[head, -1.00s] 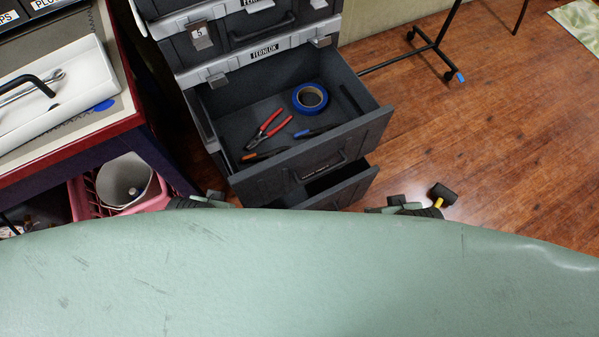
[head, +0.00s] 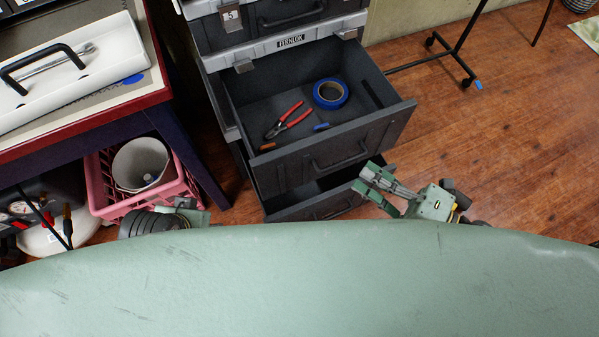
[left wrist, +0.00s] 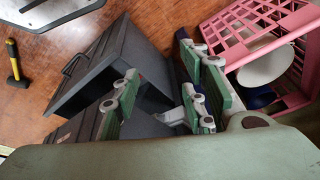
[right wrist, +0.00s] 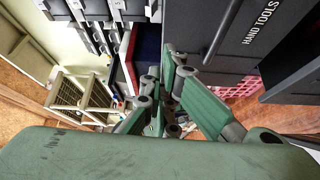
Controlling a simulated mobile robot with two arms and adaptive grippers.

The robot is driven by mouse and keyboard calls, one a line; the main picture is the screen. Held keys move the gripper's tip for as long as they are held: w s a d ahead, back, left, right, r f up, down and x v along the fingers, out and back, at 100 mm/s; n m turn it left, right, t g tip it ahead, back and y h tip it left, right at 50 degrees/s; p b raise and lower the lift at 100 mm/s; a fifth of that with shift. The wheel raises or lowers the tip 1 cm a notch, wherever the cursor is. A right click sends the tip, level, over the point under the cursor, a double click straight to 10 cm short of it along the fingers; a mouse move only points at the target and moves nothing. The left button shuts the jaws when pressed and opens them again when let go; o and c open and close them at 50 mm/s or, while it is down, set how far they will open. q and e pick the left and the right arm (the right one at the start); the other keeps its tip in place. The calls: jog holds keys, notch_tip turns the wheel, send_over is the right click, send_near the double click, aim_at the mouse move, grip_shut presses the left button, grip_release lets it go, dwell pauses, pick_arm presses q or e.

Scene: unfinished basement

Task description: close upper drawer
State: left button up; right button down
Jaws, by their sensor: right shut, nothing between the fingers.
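The dark grey upper drawer (head: 345,150) is pulled out of the cabinet. It holds red-handled pliers (head: 287,118), a roll of blue tape (head: 330,94) and tools partly hidden by its front wall. The lower drawer (head: 315,205) below it is also partly out. My right gripper (head: 366,180) is shut and empty, just in front of the drawer fronts at their right side; contact cannot be told. In the right wrist view a dark front lettered HAND TOOLS (right wrist: 235,45) lies beyond its fingers. My left gripper (left wrist: 162,85) is open and empty, left of the drawers.
A red-edged workbench (head: 100,120) with a white tray stands at the left. Under it are a pink crate (head: 105,190) and a white bucket. A black wheeled stand (head: 455,55) is at the back right. Wooden floor (head: 500,130) is clear at the right.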

jog(key=s+a+n+g+y, duration=0.2)
jog(key=s+n+g, duration=0.1)
jog(key=s, duration=0.1)
pick_arm(q)
jog(key=shift+s+a+r+b, duration=0.35)
jog(key=shift+s+r+b, duration=0.2)
jog(key=shift+s, duration=0.05)
pick_arm(e)
jog(key=w+x, duration=0.1)
jog(key=x, duration=1.1)
jog(key=shift+w+d+f+n+g, duration=0.15)
jog(key=shift+w+f+n+g, duration=0.15)
jog(key=shift+w+f, duration=0.25)
jog(key=shift+s+f, duration=0.1)
